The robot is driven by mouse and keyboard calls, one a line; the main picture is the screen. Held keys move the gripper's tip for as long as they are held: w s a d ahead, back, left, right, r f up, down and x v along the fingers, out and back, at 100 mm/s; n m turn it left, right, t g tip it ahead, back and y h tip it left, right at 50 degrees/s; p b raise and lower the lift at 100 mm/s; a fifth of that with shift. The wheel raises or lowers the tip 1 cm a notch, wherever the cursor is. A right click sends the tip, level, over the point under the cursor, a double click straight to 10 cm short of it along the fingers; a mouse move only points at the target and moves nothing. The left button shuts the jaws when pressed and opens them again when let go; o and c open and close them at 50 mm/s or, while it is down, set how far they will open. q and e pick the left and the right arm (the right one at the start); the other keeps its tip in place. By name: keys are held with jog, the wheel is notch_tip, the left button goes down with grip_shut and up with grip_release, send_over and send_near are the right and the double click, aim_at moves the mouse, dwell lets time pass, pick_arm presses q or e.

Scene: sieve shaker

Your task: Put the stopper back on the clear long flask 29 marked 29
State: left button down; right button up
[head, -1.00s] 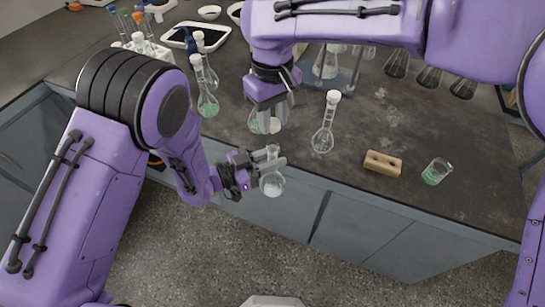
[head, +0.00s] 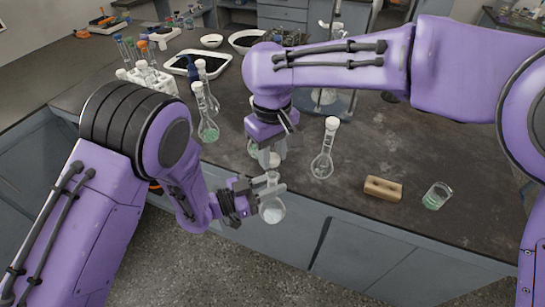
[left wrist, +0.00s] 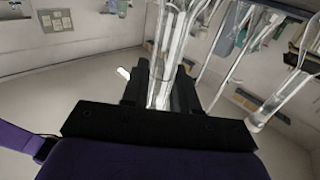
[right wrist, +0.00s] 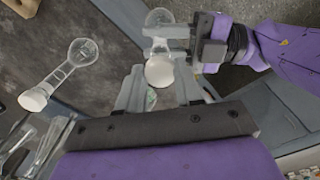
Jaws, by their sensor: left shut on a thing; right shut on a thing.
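My left gripper (head: 262,190) is shut on the neck of a clear round-bottomed flask (head: 272,209), held upright in front of the table edge. Its glass neck also shows between the fingers in the left wrist view (left wrist: 166,60). My right gripper (head: 270,155) is directly above, pointing down, shut on a white stopper (right wrist: 159,72). The stopper (head: 274,160) is at or just over the flask's mouth; I cannot tell whether it is seated. In the right wrist view the flask's bulb (right wrist: 158,20) shows beyond the stopper. No marking is readable.
A stoppered clear flask (head: 322,165) stands on the table to the right. A wooden block (head: 383,188) and a beaker of green liquid (head: 436,196) are farther right. Flasks with green liquid (head: 208,130), a tube rack (head: 150,78) and a white tray (head: 197,64) are at left.

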aim_at(272, 157)
jog(key=shift+f, duration=0.1)
jog(key=shift+f, duration=0.85)
jog(key=shift+f, duration=0.55)
jog(key=m, duration=0.4)
jog(key=shift+m, duration=0.4)
jog(key=shift+a+m, duration=0.1)
jog(key=shift+m, duration=0.9)
jog(key=o, duration=1)
